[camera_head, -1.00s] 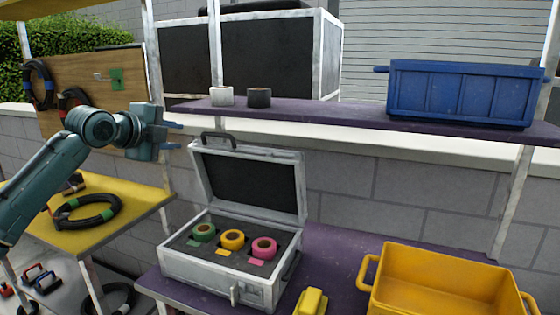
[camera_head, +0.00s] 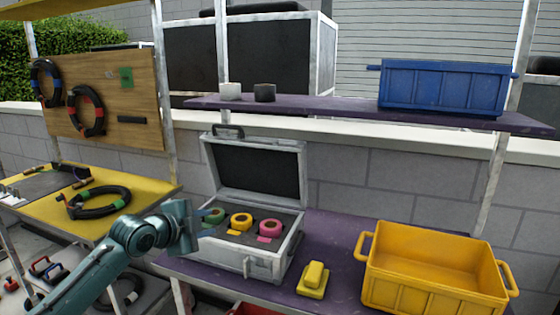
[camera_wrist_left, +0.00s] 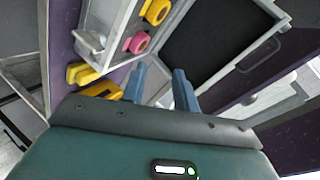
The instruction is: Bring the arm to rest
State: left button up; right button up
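My left arm comes in from the lower left of the head view. The yellow tape roll (camera_head: 241,221) and pink tape roll (camera_head: 270,227) sit in the case's foam. My right gripper is not in view.
The case stands on a purple shelf (camera_head: 325,247) beside a yellow block (camera_head: 313,279) and a yellow crate (camera_head: 432,262). A higher purple shelf (camera_head: 340,112) holds a blue crate (camera_head: 440,88) and two rolls. A black cable coil (camera_head: 98,202) lies on the yellow shelf at left.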

pick_arm(q)
jog(key=s+d+f+n+g, duration=0.1)
jog(key=s+d+f+n, duration=0.25)
jog(key=s+f, duration=0.55)
jog(key=s+d+f+n, duration=0.2)
jog(key=s+f+n, duration=0.2)
jog(key=s+f, duration=0.5)
jog(key=s+a+f+n+y, duration=0.1)
jog(key=s+f+n, duration=0.3)
jog(key=s, duration=0.5)
jog(key=s+a+f+n+y, duration=0.1)
jog(key=s+f+n, duration=0.3)
jog(key=s, duration=0.4)
jog(key=shift+s+a+f, duration=0.15)
jog(key=shift+s+f, duration=0.25)
jog(key=shift+f, duration=0.45)
